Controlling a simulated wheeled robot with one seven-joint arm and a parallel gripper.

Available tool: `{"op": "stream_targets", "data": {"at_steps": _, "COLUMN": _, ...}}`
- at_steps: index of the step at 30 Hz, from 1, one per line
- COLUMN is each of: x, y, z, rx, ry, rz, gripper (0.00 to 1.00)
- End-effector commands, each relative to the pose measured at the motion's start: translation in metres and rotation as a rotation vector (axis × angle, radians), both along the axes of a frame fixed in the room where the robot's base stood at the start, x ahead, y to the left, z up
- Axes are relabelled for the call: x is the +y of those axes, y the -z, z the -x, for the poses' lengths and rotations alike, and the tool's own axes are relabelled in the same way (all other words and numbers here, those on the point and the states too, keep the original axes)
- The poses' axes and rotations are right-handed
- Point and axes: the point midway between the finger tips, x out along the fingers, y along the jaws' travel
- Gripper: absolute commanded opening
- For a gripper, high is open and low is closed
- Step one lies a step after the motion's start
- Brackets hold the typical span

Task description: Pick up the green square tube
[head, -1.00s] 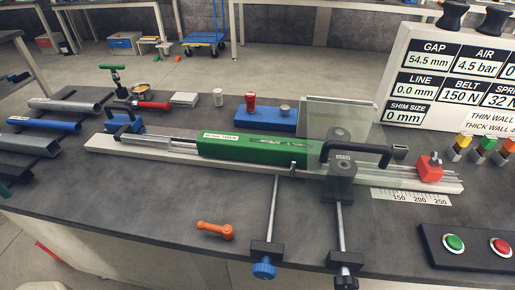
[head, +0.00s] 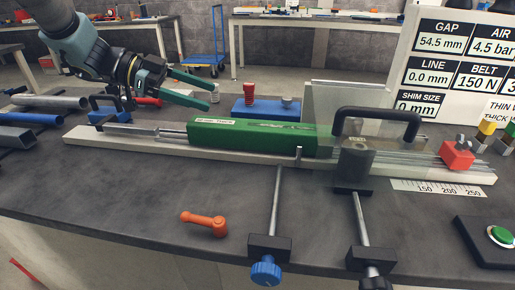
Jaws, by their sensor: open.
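A long green square-sided piece (head: 262,138) with a white label lies along the pale rail of the feed rack in the head view. Its right end reaches a clear panel and a dark clamp block; I cannot tell whether it is a hollow tube. My gripper (head: 206,96) is at the upper left, above and behind the rail's left part. Its two green fingers are spread apart and point right, with nothing between them. It is apart from the green piece.
Grey and blue tubes (head: 28,119) lie at the left edge. A black-handled blue block (head: 104,110) stands by the rail's left end. An orange lever (head: 204,222) lies in front. Two clamp rods with knobs (head: 265,270) reach the front edge. A sign board (head: 460,60) stands right.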

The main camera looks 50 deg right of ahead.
Motion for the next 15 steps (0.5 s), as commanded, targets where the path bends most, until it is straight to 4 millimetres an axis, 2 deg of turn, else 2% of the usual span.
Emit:
{"op": "stream_targets", "data": {"at_steps": 1, "x": 0.004, "y": 0.007, "z": 0.013, "rx": 0.016, "ry": 0.072, "rz": -0.018, "gripper": 0.97}}
{"op": "stream_targets", "data": {"at_steps": 3, "x": 0.01, "y": 0.01, "z": 0.024, "rx": 0.035, "ry": 0.142, "rz": -0.041, "gripper": 0.97}}
{"op": "stream_targets", "data": {"at_steps": 6, "x": 0.012, "y": 0.012, "z": 0.035, "rx": 0.046, "ry": 0.186, "rz": -0.056, "gripper": 0.97}}
{"op": "stream_targets", "data": {"at_steps": 15, "x": -0.007, "y": 0.028, "z": 0.07, "rx": 0.046, "ry": 0.187, "rz": -0.056, "gripper": 0.97}}
